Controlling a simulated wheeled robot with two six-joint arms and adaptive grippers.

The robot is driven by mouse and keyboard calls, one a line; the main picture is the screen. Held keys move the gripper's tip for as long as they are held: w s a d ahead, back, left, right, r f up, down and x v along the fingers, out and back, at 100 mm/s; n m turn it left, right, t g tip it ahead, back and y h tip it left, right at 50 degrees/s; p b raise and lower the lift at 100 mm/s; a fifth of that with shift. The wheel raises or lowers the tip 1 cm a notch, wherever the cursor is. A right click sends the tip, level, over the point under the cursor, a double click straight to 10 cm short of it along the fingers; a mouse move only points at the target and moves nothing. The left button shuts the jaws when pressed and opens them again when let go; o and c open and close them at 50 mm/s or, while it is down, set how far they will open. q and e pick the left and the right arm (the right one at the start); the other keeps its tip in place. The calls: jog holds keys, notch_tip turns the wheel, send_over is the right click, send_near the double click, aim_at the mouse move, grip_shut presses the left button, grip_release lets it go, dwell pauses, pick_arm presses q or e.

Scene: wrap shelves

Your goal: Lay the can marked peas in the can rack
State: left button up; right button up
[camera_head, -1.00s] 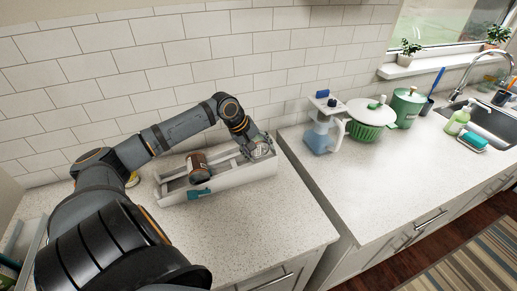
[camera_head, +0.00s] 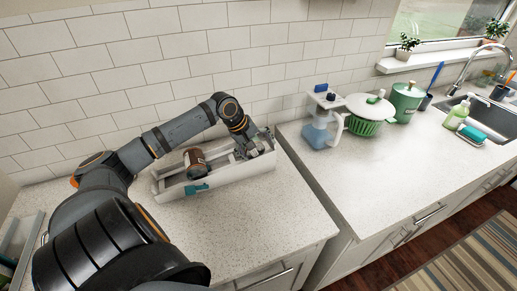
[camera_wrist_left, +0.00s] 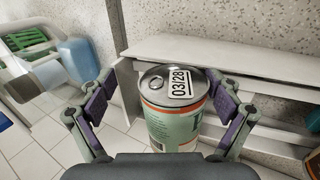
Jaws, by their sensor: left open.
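The white can rack (camera_head: 235,180) stands on the left counter against the tiled wall; it also shows in the wrist view (camera_wrist_left: 225,55). My left gripper (camera_head: 257,147) is at the rack's right end. In the wrist view its fingers (camera_wrist_left: 160,105) are open, one on each side of a green and orange can (camera_wrist_left: 172,118). This can's lid is marked 03/28; the word on its side is mostly hidden, so I cannot read it. In the head view the gripper mostly hides this can. A brown can (camera_head: 195,163) lies in the rack's left part.
A teal piece (camera_head: 196,189) is at the rack's front. A blue jug (camera_head: 319,133), a green colander (camera_head: 366,122) and a green canister (camera_head: 406,102) stand on the right counter, beyond a gap. The counter before the rack is clear.

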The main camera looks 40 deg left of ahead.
pick_arm(q)
notch_tip(320, 180, up, 10)
dwell(0.5)
